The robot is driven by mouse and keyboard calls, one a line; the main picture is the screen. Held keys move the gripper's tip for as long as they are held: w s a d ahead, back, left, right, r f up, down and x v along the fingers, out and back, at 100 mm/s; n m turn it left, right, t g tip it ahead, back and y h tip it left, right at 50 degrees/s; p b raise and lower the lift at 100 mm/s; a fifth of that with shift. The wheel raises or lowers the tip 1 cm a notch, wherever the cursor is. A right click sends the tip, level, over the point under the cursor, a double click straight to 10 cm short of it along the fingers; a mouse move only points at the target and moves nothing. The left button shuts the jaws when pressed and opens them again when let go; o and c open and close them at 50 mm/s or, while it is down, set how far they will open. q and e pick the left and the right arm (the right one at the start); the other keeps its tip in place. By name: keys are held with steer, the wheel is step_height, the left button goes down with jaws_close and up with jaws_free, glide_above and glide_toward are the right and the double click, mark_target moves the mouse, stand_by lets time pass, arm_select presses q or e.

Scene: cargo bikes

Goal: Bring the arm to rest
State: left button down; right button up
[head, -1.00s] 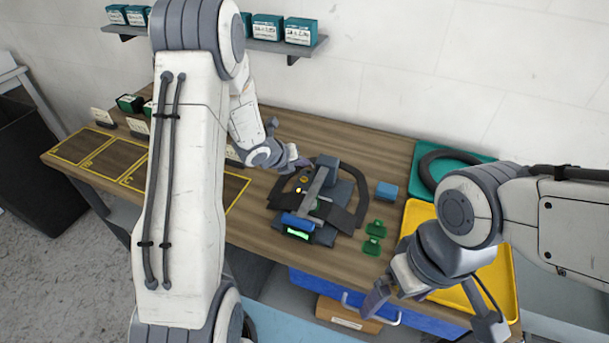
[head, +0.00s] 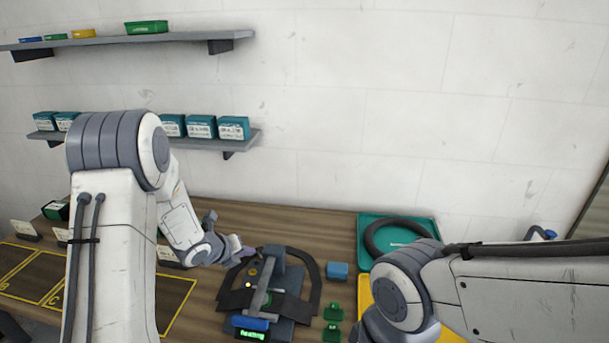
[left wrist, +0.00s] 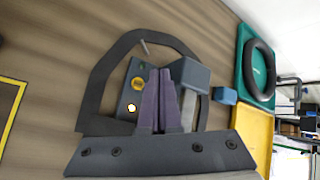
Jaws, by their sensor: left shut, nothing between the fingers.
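My left gripper (head: 240,252) is at the end of the arm from the left, above the workbench at the left edge of the dark device (head: 267,299). In the left wrist view its two purple-grey fingers (left wrist: 160,85) are together with nothing between them, in front of the device. My right arm (head: 405,285) comes in from the right over the yellow tray. Its gripper fingers are out of sight below the lower edge of the head view.
A blue block (head: 337,271) and green pieces (head: 333,313) lie right of the device. A teal tray (head: 431,232) with a black ring (head: 372,240) sits behind the yellow tray (head: 365,296). Boxes stand on a wall shelf (head: 240,142). Yellow-outlined areas (head: 180,300) mark the bench's left.

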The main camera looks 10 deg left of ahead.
arm_select(q)
steer(key=s+d+r+n+g+y, duration=0.25)
steer(key=s+n, duration=0.75)
steer(key=n, duration=0.5)
steer(key=s+d+r+n+g+y, duration=0.1)
steer(key=s+d+r+n+g, duration=0.2)
steer(key=s+n, duration=1)
steer(key=s+d+r+m+g+h, duration=0.1)
steer(key=s+d+r+m+g, duration=0.2)
steer(key=s+d+r, duration=0.4)
steer(key=s+d+m, duration=0.1)
steer(key=s+d, duration=0.4)
steer(key=shift+s+d+m, duration=0.2)
steer(key=shift+d+m, duration=0.15)
steer(key=shift+m, duration=0.05)
